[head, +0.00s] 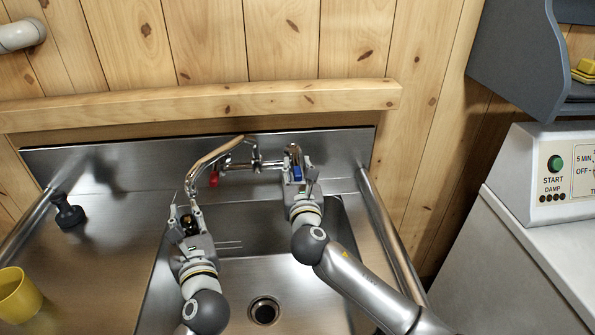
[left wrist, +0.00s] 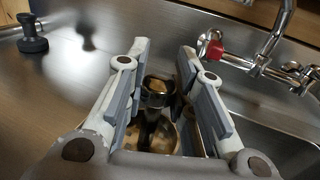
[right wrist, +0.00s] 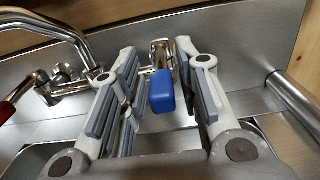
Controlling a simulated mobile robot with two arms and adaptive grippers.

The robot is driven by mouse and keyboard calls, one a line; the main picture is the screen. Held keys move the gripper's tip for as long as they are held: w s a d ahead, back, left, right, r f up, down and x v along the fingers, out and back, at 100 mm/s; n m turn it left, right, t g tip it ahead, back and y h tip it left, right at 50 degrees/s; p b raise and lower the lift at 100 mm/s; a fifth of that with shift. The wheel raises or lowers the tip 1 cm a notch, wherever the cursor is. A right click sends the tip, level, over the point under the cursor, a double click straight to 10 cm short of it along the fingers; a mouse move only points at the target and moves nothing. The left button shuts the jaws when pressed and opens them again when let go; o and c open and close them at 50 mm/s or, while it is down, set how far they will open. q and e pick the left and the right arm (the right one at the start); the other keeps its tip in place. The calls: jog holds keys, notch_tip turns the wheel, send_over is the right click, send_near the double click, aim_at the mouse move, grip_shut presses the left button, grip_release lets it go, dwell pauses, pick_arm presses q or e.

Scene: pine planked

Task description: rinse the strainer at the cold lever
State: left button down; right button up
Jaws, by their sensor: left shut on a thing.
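The cold lever has a blue grip (head: 296,163); in the right wrist view the blue grip (right wrist: 162,91) sits between my right fingers with gaps on both sides. My right gripper (head: 299,180) is open around it. My left gripper (head: 186,212) is shut on a dark and brassy metal piece, which I take for the strainer (left wrist: 157,95), near the sink's left edge under the spout's end. Its rounded lower part shows between the fingers in the left wrist view; the rest is hidden. The curved spout (head: 208,160) reaches left from the wall tap. I cannot make out running water.
The red lever (head: 214,180) is left of the tap body. The sink's drain (head: 264,310) is bare. A black knobbed tool (head: 68,212) and a yellow cup (head: 18,295) stand on the left steel counter. A rail (head: 395,245) and a white machine (head: 535,215) are on the right.

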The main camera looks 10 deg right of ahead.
grip_shut()
jog(key=shift+d+n+y, duration=0.45)
jog(key=shift+n+y, duration=0.15)
jog(key=shift+y, duration=0.25)
jog(key=shift+d+n+y, duration=0.45)
jog(key=shift+n+y, duration=0.15)
jog(key=shift+y, duration=0.25)
jog(key=shift+o, duration=1.7)
grip_release()
jog(key=s+d, duration=0.2)
jog(key=s, duration=0.9)
jog(key=shift+s, duration=0.4)
